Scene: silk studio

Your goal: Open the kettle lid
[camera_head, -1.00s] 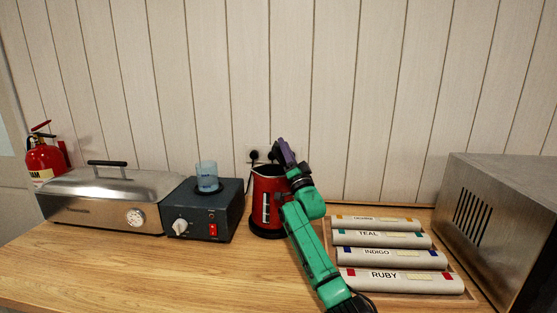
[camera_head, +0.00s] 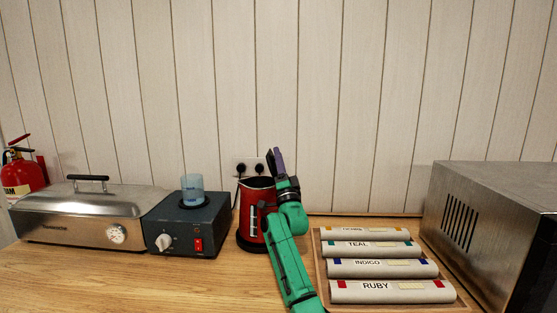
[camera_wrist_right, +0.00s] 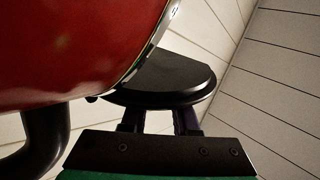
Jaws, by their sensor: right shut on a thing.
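The red kettle (camera_head: 252,213) stands upright on its dark base on the table, its top rim uncovered in the head view. My right gripper (camera_head: 279,172) is at the right side of the kettle's top. In the right wrist view, the red kettle body (camera_wrist_right: 70,50) fills the upper left. The black lid (camera_wrist_right: 165,78) stands out from the silver rim, tilted away from the opening. My right gripper (camera_wrist_right: 158,112) is shut on the lid, whose near edge hides the fingertips. The kettle's black handle (camera_wrist_right: 47,140) shows at the lower left. My left gripper is out of view.
Left of the kettle are a dark heater box (camera_head: 188,228) with a blue beaker (camera_head: 193,187) and a steel roaster (camera_head: 70,212). Right are labelled rolls (camera_head: 388,291) in a wooden tray (camera_head: 468,303) and a metal box (camera_head: 455,205). Wall sockets (camera_head: 242,166) are behind.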

